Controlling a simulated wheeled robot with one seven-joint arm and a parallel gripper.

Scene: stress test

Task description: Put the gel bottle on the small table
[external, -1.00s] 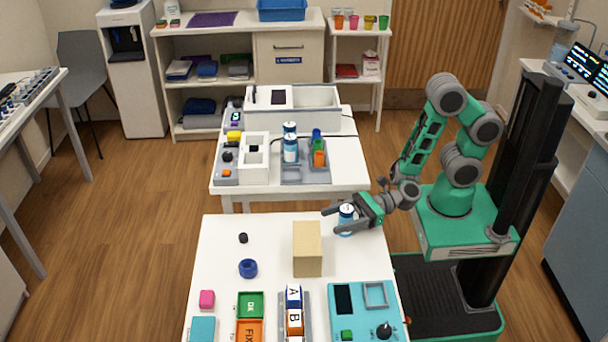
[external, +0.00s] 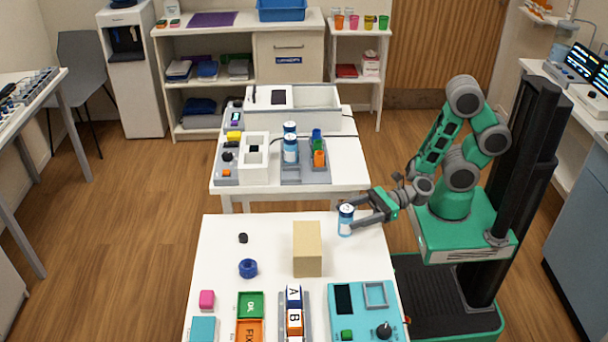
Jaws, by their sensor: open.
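A small blue-and-white bottle (external: 346,221), which looks like the gel bottle, stands upright on the near white table (external: 222,234), close to its far right corner. My gripper (external: 362,208) is open just to the right of the bottle, its fingers pointing left toward it. Whether a fingertip still touches the bottle is too small to tell. Similar blue-and-white bottles (external: 290,150) stand on the white table behind (external: 345,178), by a grey tray. I cannot tell from the picture which table is the small one.
A tan block (external: 307,249) stands left of the bottle. A blue ring (external: 248,268), a black piece (external: 243,238), a pink cube (external: 207,299), colored trays (external: 250,304) and a teal device (external: 362,310) are also on the near table. A gap of floor separates the tables.

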